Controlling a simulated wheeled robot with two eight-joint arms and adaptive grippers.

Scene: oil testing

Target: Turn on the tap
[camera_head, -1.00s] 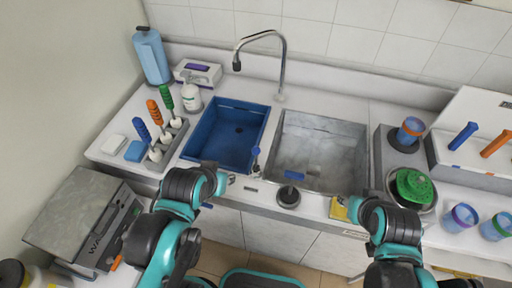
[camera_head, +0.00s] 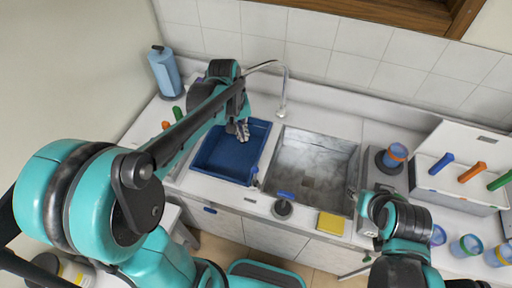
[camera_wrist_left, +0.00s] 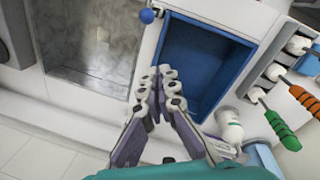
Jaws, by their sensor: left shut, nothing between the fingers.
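The metal tap (camera_head: 285,85) stands behind the sinks, with its curved neck reaching left. My left arm hides the spout's end. My left gripper (camera_head: 243,136) is shut and empty, over the blue basin (camera_head: 219,163). In the left wrist view its fingers (camera_wrist_left: 166,74) are together at the edge of the blue basin (camera_wrist_left: 203,55). A small blue-topped piece (camera_head: 254,174) is on the divider between the sinks; a blue ball (camera_wrist_left: 147,16) shows there in the left wrist view. My right gripper (camera_head: 356,195) is by the front right of the steel sink; its jaws are unclear.
The steel sink (camera_head: 315,165) is empty. A yellow sponge (camera_head: 330,223) and a dark round piece (camera_head: 282,209) are at the front edge. A white bottle (camera_wrist_left: 229,125) and rack with coloured handles (camera_wrist_left: 283,130) are beside the blue basin. A paper roll (camera_head: 164,71) stands far left.

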